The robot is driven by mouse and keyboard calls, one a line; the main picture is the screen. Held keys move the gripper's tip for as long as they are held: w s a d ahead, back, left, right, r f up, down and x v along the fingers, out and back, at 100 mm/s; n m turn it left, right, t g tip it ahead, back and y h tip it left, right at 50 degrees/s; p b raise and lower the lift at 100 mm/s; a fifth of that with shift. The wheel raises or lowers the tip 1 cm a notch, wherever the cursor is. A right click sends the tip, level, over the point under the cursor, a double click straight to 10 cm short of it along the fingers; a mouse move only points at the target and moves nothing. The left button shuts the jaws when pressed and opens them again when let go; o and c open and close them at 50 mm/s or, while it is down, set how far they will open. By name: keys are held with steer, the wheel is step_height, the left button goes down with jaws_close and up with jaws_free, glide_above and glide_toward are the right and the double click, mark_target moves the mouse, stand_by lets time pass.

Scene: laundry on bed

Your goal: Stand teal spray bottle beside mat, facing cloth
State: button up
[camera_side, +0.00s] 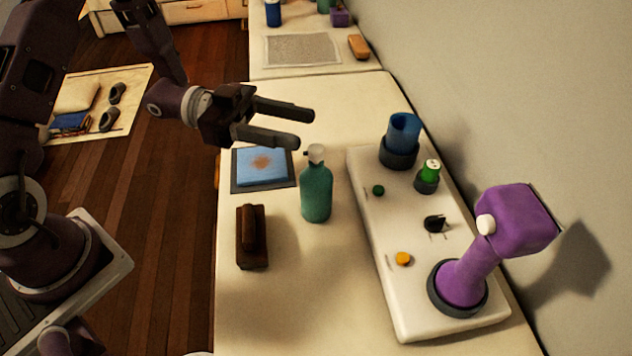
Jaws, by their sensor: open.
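The teal spray bottle (316,190) stands upright on the pale surface, just right of the dark mat (236,186) and apart from it. Its white spray head (315,154) is on top; which way the nozzle points is hard to tell, though it seems to lean left. A folded blue cloth (262,165) with an orange-brown stain lies on the mat. My gripper (306,129) is open and empty, with its fingers pointing right, above the mat and the bottle's head. No contact with the bottle is visible.
A dark brown brush-like block (252,237) lies in front of the mat. The surface between block and tray is clear.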

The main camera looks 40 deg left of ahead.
mark_target(320, 161)
steer(key=f, duration=0.6)
steer(key=shift+w+d, duration=0.1)
steer(key=shift+d, duration=0.1)
steer(key=x, duration=0.6)
steer(key=shift+w+d+f, duration=0.25)
steer(key=shift+w+d, duration=0.05)
jaws_close()
stand_by(0.5)
